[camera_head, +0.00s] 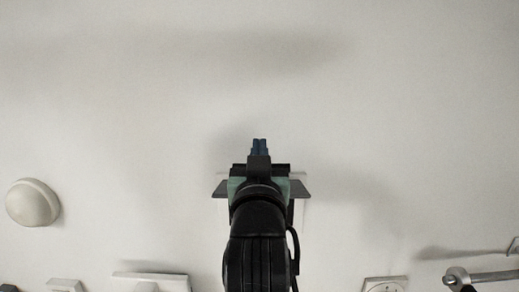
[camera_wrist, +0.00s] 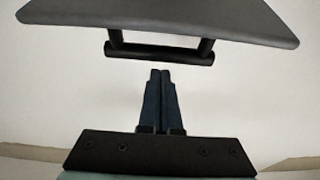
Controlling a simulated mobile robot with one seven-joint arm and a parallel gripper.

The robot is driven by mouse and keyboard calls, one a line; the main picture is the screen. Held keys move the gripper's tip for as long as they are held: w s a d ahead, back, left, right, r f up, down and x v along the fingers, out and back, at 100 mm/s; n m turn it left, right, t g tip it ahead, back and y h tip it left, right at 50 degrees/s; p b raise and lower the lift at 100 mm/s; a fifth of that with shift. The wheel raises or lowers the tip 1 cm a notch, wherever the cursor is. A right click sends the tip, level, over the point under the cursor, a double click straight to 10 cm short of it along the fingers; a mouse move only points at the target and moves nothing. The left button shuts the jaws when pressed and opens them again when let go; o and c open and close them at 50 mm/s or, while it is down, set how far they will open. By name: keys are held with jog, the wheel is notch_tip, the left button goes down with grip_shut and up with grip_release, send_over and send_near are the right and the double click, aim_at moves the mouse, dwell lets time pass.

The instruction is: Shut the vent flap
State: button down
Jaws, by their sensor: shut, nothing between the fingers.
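The vent flap shows in the wrist view as a dark grey panel (camera_wrist: 160,18) across the top, with a black bar handle (camera_wrist: 160,52) on two short posts along its lower side. In the head view only the flap's grey side corners (camera_head: 301,189) show, left and right of my arm, which hides the rest. My gripper (camera_wrist: 160,73) has its two blue fingers together with nothing between them. In the wrist view the fingertips are just below the handle, with a small gap in the picture; how far apart in depth I cannot tell. The gripper (camera_head: 259,146) also shows in the head view.
A pale wall surrounds the flap. A round white dome (camera_head: 33,203) is at the left. A white plate (camera_head: 152,281), a socket (camera_head: 385,284) and a metal lever handle (camera_head: 480,277) line the bottom. The upper wall is bare.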

jog(key=shift+s+f+p, duration=0.25)
jog(key=shift+s+f, duration=0.05)
jog(key=shift+f, duration=0.2)
jog(key=shift+s+f+p, duration=0.2)
jog(key=shift+s+f, duration=0.1)
jog(key=shift+f, duration=0.2)
jog(key=shift+f, duration=0.1)
